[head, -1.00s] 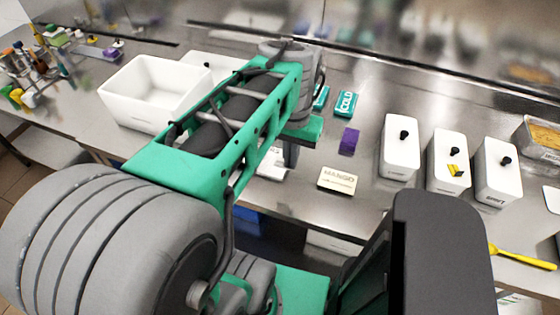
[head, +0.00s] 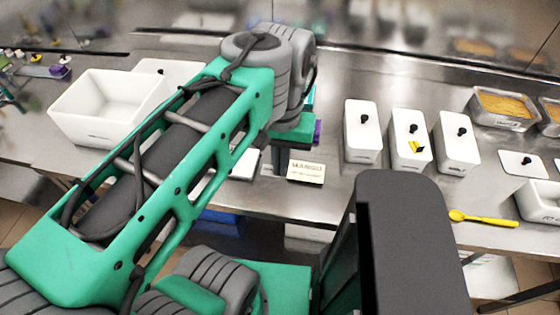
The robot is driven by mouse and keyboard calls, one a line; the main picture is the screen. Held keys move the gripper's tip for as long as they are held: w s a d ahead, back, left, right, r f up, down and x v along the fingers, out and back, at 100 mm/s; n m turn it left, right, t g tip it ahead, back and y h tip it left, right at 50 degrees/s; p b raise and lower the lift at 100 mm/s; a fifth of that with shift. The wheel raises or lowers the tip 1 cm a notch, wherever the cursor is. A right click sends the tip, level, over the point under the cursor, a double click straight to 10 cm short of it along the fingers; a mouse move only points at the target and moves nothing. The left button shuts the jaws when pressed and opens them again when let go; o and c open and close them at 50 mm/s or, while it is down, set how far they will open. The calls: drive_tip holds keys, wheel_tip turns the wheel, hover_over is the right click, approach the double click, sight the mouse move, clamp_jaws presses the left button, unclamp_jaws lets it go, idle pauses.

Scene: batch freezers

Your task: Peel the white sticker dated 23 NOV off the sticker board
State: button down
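I cannot pick out the white sticker dated 23 NOV or read any date. A flat white item (head: 245,164) lies on the steel counter, partly hidden behind my arm; I cannot tell whether it is the sticker board. My arm crosses the left and middle of the head view. Its wrist bends down over the counter, and a grey part of my gripper (head: 279,157) shows below it, between the flat white item and a cream card. The fingertips are not clear, so I cannot tell whether they are open or hold anything.
The cream card (head: 306,171) reads MANGO. Several white lidded tubs with black knobs stand right of it, including the middle tub (head: 410,138) with a yellow and black mark. A yellow spoon (head: 484,219) lies near the front edge. A large white bin (head: 100,105) stands left.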

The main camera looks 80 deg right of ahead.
drive_tip(key=shift+r+p, duration=1.45)
drive_tip(key=shift+r, duration=0.55)
